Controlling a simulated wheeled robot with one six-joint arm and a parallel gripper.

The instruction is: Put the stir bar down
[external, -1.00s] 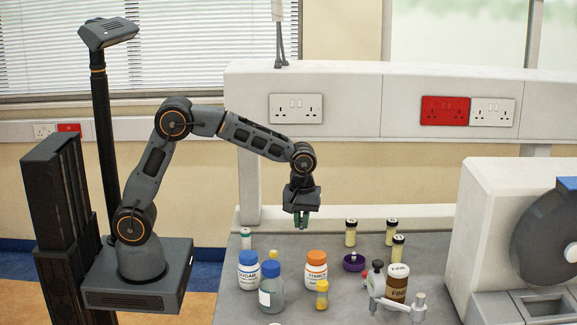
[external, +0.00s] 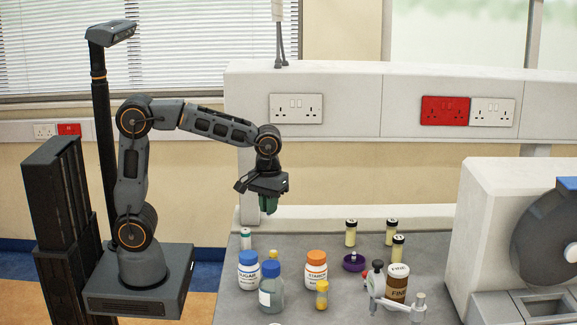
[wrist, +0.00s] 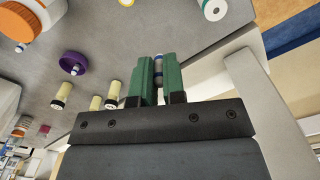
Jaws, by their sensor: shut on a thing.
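My gripper (external: 268,206) hangs above the back left of the grey bench, pointing down. In the wrist view its two green fingers (wrist: 159,66) are shut on the stir bar (wrist: 158,72), a small pale and dark piece between them. The fingers hide much of it, and I cannot make it out in the external view. It is held clear of the bench top.
Bottles stand below: sugar (external: 249,271), starch (external: 316,270) and a blue-capped one (external: 271,291). A white-capped vial (external: 246,240) stands at the bench's left edge. A purple dish (external: 353,263) and pale vials (external: 351,234) are further right. A large white machine (external: 490,220) fills the right.

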